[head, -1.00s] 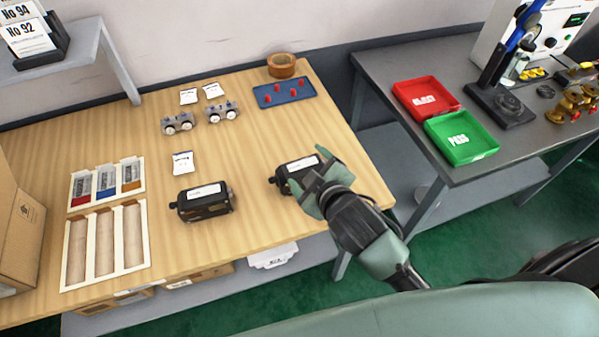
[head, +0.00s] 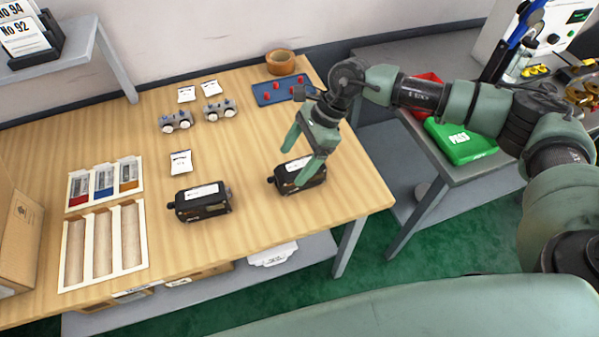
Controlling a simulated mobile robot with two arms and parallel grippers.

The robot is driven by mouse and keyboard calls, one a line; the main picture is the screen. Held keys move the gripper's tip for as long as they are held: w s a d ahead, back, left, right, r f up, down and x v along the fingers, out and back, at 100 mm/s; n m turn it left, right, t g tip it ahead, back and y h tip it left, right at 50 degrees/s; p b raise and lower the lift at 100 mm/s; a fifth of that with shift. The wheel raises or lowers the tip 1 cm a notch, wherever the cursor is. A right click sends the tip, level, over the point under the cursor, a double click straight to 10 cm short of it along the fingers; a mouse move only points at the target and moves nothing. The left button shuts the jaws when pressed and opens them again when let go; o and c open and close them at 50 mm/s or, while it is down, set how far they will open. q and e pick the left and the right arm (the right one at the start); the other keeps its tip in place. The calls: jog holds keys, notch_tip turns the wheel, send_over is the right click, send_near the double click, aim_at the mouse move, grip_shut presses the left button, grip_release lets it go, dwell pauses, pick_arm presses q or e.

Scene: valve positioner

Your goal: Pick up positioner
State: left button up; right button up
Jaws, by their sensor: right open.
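Two black positioners with white labels lie on the wooden table. One positioner (head: 202,203) is left of centre, and the other positioner (head: 283,181) is nearer the table's right end. My right gripper (head: 295,164) is open and empty, pointing down at the right positioner. One finger shows behind the positioner's far side; the other overlaps the right part of its top in the picture. I cannot tell whether either finger touches it. My left gripper is not in view.
A blue tray (head: 268,99) with red pieces and a tape roll (head: 280,62) are at the back. Two grey gauge units (head: 176,122) and paper tags lie mid-table. Sorting trays (head: 103,245) are at left. A green PASS tray (head: 461,141) is on the side table.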

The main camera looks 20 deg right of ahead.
aim_at(300, 166)
jog(key=d, duration=0.1)
jog(key=d+h, duration=0.1)
jog(key=d, duration=0.1)
jog(key=shift+w+d+f, duration=0.2)
jog(key=shift+d, duration=0.1)
jog(key=p+x, duration=0.1)
jog(key=x, duration=0.1)
jog(key=p+x, duration=0.1)
jog(key=x, duration=0.1)
jog(key=p+x, duration=0.1)
jog(key=x, duration=0.2)
jog(key=shift+w+a, duration=0.25)
jog(key=shift+a, duration=0.05)
jog(key=shift+f, duration=0.25)
jog(key=shift+f+b, duration=0.25)
jog(key=shift+b, duration=0.1)
jog(key=shift+a+r, duration=0.1)
grip_shut()
